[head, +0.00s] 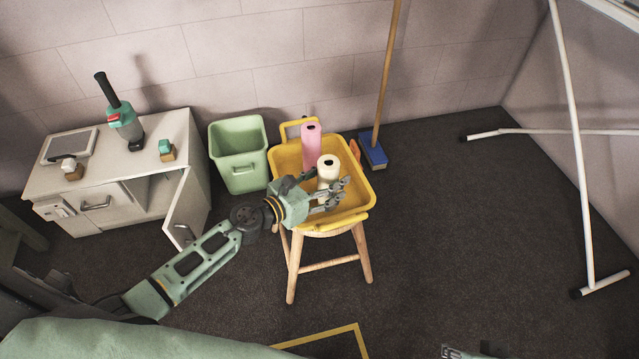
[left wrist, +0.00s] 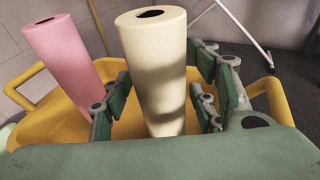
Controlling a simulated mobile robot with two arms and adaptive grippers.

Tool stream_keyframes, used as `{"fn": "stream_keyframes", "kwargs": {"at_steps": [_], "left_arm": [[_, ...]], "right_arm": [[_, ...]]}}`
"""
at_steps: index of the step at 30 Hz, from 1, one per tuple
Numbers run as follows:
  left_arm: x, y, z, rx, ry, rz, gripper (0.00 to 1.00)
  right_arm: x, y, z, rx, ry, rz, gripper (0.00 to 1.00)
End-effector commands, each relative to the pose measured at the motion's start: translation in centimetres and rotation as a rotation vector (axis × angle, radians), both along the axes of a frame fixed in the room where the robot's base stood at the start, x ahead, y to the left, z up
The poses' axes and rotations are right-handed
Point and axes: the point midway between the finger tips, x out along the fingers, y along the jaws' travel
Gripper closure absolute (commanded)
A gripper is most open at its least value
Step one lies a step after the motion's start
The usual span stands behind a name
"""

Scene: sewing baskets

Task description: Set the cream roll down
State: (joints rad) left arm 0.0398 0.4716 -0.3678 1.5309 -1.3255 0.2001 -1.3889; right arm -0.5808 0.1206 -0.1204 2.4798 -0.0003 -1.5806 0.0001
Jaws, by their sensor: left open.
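The cream roll (head: 328,167) stands upright in the yellow basket (head: 365,196), which sits on a wooden stool (head: 328,264). In the left wrist view the cream roll (left wrist: 158,75) rises between the fingers of my left gripper (left wrist: 160,108). The fingers are open, with gaps showing beside the roll. The roll's lower end is hidden behind the gripper's green body. In the head view my left gripper (head: 328,192) reaches over the basket's front left part. A pink roll (head: 311,145) stands in the basket behind the cream one; it also shows in the left wrist view (left wrist: 65,60).
A green bin (head: 238,153) stands left of the basket. A white cabinet (head: 112,170) with an open door is farther left. A blue-headed broom (head: 374,152) leans behind the basket. A white pole frame (head: 577,150) stands at right. Floor right of the stool is clear.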

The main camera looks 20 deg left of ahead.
Motion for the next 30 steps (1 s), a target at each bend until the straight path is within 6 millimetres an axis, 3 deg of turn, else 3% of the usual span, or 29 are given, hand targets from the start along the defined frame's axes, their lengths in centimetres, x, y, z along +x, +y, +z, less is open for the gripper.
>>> {"fn": "stream_keyframes", "kwargs": {"at_steps": [2, 12, 19, 26, 30], "left_arm": [[-0.1, 0.1, 0.5, 0.000, 0.001, 0.000, 0.46], [-6.0, 3.3, 1.4, 0.001, 0.003, 0.000, 0.46], [-9.1, 5.0, 2.2, -0.001, 0.003, 0.000, 0.46], [-10.1, 5.8, 2.9, -0.029, 0.004, 0.021, 0.46], [-9.3, 6.7, 5.3, -0.272, 0.038, 0.195, 0.46]], "right_arm": [[0.0, 0.0, 0.5, 0.000, 0.000, 0.000, 0.60], [0.0, 0.0, 0.1, 0.000, -0.001, 0.000, 0.60], [0.0, 0.0, -0.3, 0.000, -0.001, 0.000, 0.60], [0.0, 0.0, -0.4, 0.000, -0.001, 0.000, 0.60], [0.0, 0.0, -0.4, 0.000, -0.001, 0.000, 0.60]]}}
